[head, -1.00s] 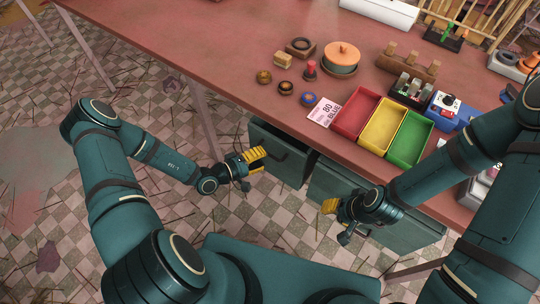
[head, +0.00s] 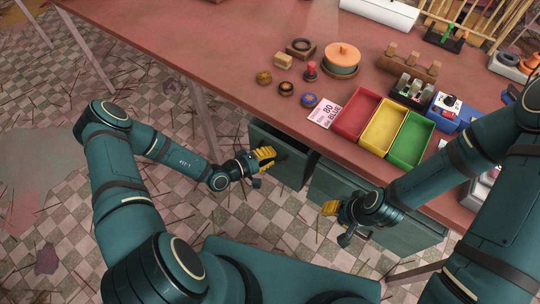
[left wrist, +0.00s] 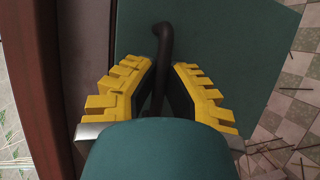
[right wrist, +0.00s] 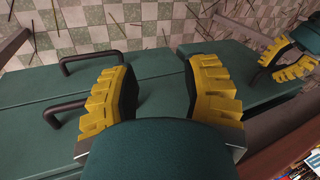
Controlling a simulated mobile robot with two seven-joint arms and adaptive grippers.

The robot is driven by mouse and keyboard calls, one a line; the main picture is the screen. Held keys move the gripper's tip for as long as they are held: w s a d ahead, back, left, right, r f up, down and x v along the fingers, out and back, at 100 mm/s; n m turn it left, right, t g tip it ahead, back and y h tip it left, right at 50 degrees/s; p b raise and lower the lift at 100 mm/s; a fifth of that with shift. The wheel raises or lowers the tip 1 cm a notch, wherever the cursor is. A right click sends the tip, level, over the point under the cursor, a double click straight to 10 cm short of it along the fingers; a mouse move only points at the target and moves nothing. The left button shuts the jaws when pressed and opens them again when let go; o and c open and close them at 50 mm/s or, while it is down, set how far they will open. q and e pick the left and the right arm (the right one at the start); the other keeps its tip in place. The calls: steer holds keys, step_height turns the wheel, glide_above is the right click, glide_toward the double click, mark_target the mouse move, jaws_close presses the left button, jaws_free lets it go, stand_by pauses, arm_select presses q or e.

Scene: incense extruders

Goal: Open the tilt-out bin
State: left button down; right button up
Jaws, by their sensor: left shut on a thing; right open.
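The tilt-out bin appears to be the left green unit under the table, with its front (head: 292,172) facing me. In the left wrist view its green front (left wrist: 225,40) fills the middle, with a dark bar handle (left wrist: 163,38). My left gripper (head: 266,158) is shut on this handle; the yellow fingers (left wrist: 161,80) lie on either side of it.
The right drawer unit (head: 405,232) has two dark bar handles (right wrist: 92,60). The reddish table (head: 220,60) overhangs both units. Red (head: 357,112), yellow (head: 383,126) and green (head: 410,140) trays sit near its front edge.

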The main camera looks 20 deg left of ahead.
arm_select(q)
steer(key=s+a+f+t, duration=0.1)
steer(key=s+a+f, duration=0.1)
steer(key=s, duration=0.3)
steer(key=s+a+f+m+h, duration=0.1)
steer(key=s+f, duration=0.3)
steer(key=s, duration=0.1)
steer(key=shift+s+a+t+h, duration=0.3)
steer(key=shift+s+a+t, duration=0.05)
steer(key=shift+a+t, duration=0.05)
stand_by(0.4)
steer(key=c, duration=1)
jaws_free()
